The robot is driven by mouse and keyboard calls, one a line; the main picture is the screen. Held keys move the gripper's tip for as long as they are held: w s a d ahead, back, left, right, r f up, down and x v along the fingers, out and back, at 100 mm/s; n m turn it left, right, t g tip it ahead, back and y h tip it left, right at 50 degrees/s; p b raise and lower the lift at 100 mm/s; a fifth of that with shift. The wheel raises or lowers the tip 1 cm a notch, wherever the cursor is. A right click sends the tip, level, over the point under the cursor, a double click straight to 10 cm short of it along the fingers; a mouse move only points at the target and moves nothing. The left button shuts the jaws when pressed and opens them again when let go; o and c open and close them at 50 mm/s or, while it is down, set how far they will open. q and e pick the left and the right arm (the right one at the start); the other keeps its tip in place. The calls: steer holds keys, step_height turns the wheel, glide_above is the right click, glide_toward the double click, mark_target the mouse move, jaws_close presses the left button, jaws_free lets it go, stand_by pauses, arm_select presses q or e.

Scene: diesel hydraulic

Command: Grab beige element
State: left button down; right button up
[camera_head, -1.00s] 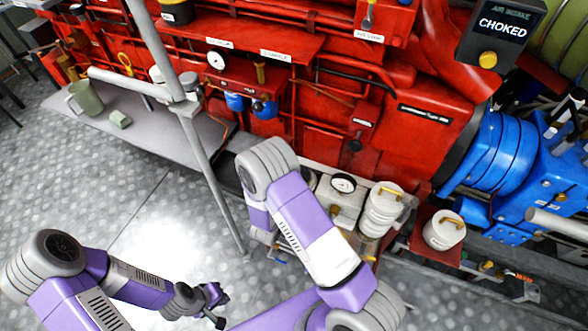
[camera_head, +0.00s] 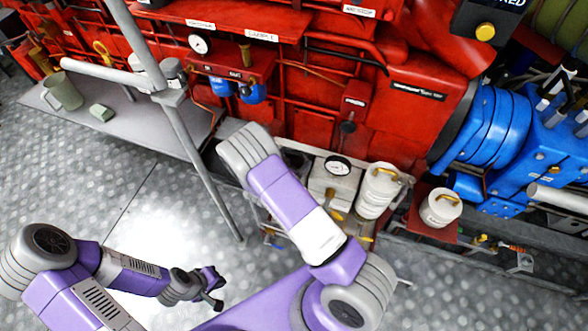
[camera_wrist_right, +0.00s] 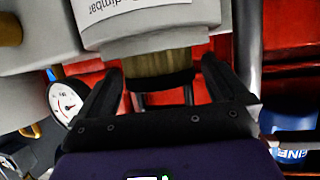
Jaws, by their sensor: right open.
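In the right wrist view, a pale grey-beige cylinder (camera_wrist_right: 150,32) with a partly cut-off label hangs over a tan, ribbed neck (camera_wrist_right: 158,66). My right gripper (camera_wrist_right: 163,78) is open, with one finger on each side of this neck; I cannot tell whether they touch it. The right gripper is not visible in the head view, where my purple arm and grey joint cover that area. My left gripper (camera_head: 210,288) is low over the floor, its fingers apart and empty. Cream canisters with brass handles (camera_head: 378,192) (camera_head: 440,208) stand to the right of my right arm.
A grey diagonal post (camera_head: 195,150) with a crossbar stands before the red engine (camera_head: 300,110). A grey-green mug (camera_head: 64,92) and small block (camera_head: 101,112) rest on the left ledge. A gauge (camera_wrist_right: 65,102) is close left of the right gripper. The left floor is clear.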

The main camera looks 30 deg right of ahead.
steer(key=c, duration=1.4)
steer(key=shift+c, duration=0.2)
